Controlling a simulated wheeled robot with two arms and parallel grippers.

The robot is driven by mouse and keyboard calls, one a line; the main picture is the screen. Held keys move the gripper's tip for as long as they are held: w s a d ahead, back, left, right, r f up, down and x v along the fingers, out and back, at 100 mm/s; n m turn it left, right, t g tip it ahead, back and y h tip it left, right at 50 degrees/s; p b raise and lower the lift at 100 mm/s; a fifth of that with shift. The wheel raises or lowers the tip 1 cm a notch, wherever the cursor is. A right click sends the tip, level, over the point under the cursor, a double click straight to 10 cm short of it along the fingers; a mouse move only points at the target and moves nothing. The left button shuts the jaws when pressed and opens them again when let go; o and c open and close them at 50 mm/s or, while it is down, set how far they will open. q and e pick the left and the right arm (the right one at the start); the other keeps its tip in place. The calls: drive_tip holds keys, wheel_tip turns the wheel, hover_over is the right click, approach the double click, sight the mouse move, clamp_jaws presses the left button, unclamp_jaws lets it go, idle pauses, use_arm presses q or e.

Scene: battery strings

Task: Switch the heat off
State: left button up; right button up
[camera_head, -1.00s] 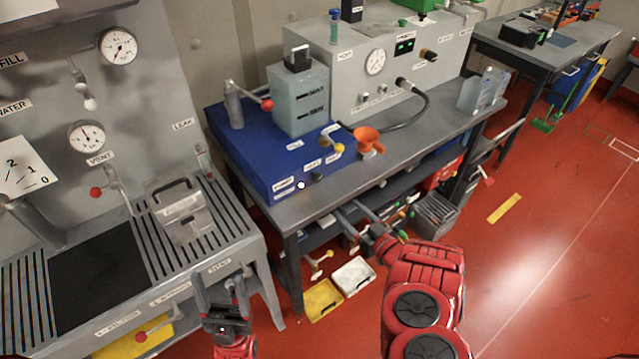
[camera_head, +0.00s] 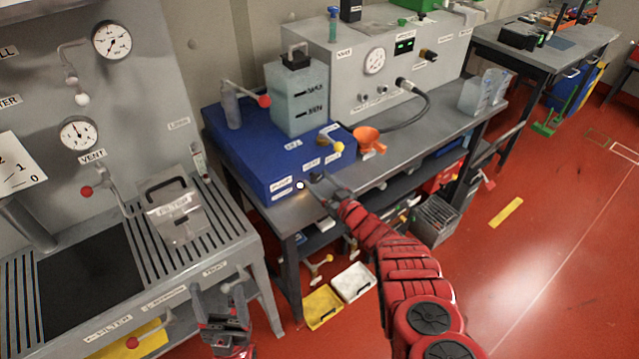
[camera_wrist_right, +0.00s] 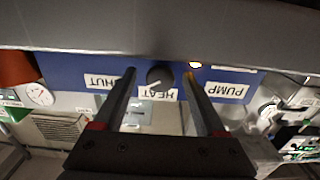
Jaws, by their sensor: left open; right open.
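The blue unit (camera_head: 245,135) stands on the grey bench with labels on its front face. In the right wrist view, which shows it upside down, a dark round knob (camera_wrist_right: 159,76) sits by the HEAT label (camera_wrist_right: 158,93). Contact cannot be told. My left gripper (camera_head: 222,302) is open and empty, low by the left bench.
An orange funnel (camera_head: 367,137) and a yellow-tipped valve handle (camera_head: 337,146) are close to my right gripper. A red-tipped lever (camera_head: 264,101) is on top of the unit. A slatted bench (camera_head: 215,225) stands at left. White and yellow bins (camera_head: 353,281) sit on the floor below.

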drive_tip(key=shift+c, duration=0.3)
clamp_jaws()
